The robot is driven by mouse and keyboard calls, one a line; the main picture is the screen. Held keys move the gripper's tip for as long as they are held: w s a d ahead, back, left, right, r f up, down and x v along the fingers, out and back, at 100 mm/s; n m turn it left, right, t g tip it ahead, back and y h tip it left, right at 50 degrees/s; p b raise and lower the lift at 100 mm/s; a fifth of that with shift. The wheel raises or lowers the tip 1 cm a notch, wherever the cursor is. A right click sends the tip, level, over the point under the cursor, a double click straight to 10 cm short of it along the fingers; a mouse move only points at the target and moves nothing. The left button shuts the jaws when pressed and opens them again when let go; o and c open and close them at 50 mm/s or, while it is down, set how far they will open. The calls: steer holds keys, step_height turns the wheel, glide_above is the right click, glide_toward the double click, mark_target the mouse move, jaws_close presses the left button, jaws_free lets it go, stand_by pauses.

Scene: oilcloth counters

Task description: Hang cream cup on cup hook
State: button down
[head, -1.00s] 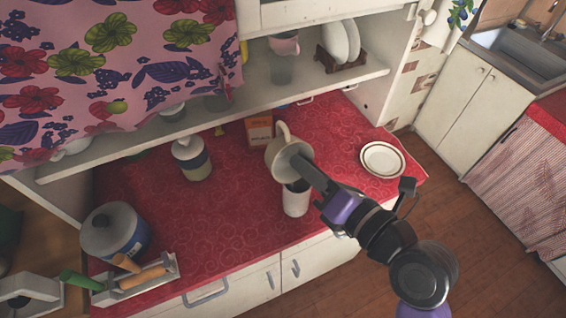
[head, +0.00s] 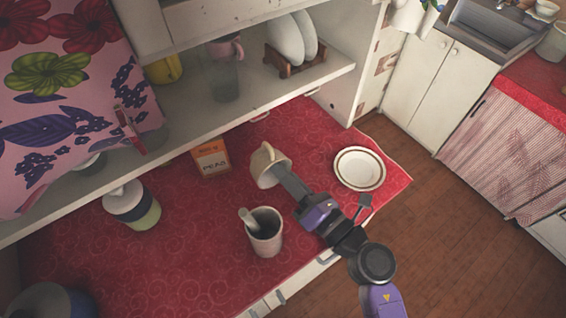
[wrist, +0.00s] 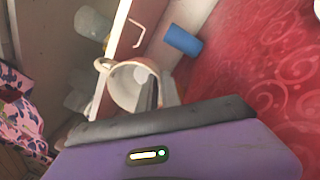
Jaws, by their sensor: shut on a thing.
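The cream cup (head: 262,168) is held above the red counter, tilted, with its mouth towards my gripper (head: 284,176). My gripper is shut on the cup's rim or wall. In the wrist view the cup (wrist: 126,88) shows its open mouth, and its handle (wrist: 103,64) points left, away from my fingers (wrist: 152,95). A small pale curved fitting (head: 262,117) shows at the shelf's lower front edge, and another (head: 312,92) is farther right. These may be cup hooks; I cannot tell for sure. The cup is apart from both.
The shelf (head: 205,122) overhangs the counter behind the cup. An orange-and-white box (head: 211,158) stands left of the cup. A grey-white pot with a utensil (head: 265,232) stands in front. A rimmed plate (head: 359,168) lies right. A lidded jar (head: 132,206) is left.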

steer(key=shift+w+f, duration=0.15)
steer(key=shift+f, duration=0.1)
steer(key=shift+b, duration=0.4)
steer(key=shift+w+a+r, duration=0.1)
steer(key=shift+w+a, duration=0.05)
steer(key=shift+w, duration=0.1)
steer(key=shift+w+d+f+x, duration=0.1)
steer(key=shift+f+x, duration=0.05)
steer(key=shift+x, duration=1.25)
steer(key=shift+w+d+f+x, duration=0.1)
steer(key=shift+f+x, duration=0.05)
steer(key=shift+x, duration=1.2)
steer(key=shift+w+d+f+x, duration=0.1)
steer(key=shift+f+x, duration=0.05)
steer(key=shift+x, duration=1.25)
steer(key=shift+w+d+f, duration=0.1)
steer(key=shift+w+d, duration=0.5)
steer(key=shift+d, duration=0.35)
steer(key=shift+w+d+f+b, duration=0.3)
steer(key=shift+w+d+f, duration=0.05)
steer(key=shift+d+f, duration=0.2)
